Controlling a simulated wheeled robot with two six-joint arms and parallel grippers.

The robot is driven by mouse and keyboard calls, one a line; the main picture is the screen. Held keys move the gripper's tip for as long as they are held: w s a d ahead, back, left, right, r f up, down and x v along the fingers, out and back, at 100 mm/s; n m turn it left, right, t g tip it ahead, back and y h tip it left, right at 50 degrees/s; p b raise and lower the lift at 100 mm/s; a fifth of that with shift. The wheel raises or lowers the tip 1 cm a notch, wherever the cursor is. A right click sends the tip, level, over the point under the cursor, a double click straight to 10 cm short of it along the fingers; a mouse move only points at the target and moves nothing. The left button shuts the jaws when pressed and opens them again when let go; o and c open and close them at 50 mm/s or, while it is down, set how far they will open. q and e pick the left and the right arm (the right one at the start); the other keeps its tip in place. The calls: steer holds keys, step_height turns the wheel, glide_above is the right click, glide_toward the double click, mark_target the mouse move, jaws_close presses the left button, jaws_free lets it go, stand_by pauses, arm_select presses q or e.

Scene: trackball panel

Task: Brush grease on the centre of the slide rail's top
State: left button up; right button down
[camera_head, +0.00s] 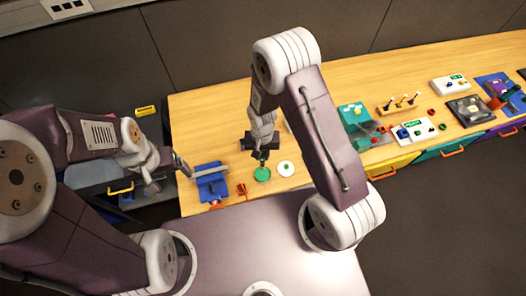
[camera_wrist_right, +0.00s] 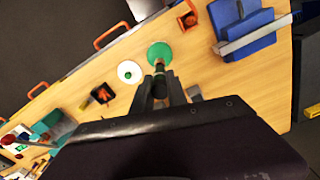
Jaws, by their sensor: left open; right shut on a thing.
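The slide rail is a grey bar (camera_head: 211,171) on a blue base (camera_head: 213,188) near the bench's left end; it also shows at the top right of the right wrist view (camera_wrist_right: 255,37). My right gripper (camera_head: 262,153) is shut on a slim dark brush (camera_wrist_right: 160,67), its head pointing down at a round green grease pot (camera_wrist_right: 159,50). The pot also shows in the head view (camera_head: 262,175). I cannot tell whether the bristles touch the grease. My left gripper (camera_head: 181,167) is open and empty just left of the rail.
A white disc with a green centre (camera_head: 286,168) lies right of the pot. A small orange-red piece (camera_head: 241,190) is between rail and pot. Several panels and tools (camera_head: 413,131) fill the bench's right part.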

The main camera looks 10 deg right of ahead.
mark_target(263, 163)
steer(key=shift+f+b, duration=2.1)
steer(key=shift+f, duration=0.7)
steer(key=shift+r, duration=0.1)
steer(key=shift+f+b, duration=0.4)
steer(key=shift+f, duration=0.15)
steer(key=shift+s, duration=0.1)
step_height(263, 163, up, 7)
steer(key=p, duration=0.6)
steer(key=shift+r, duration=0.1)
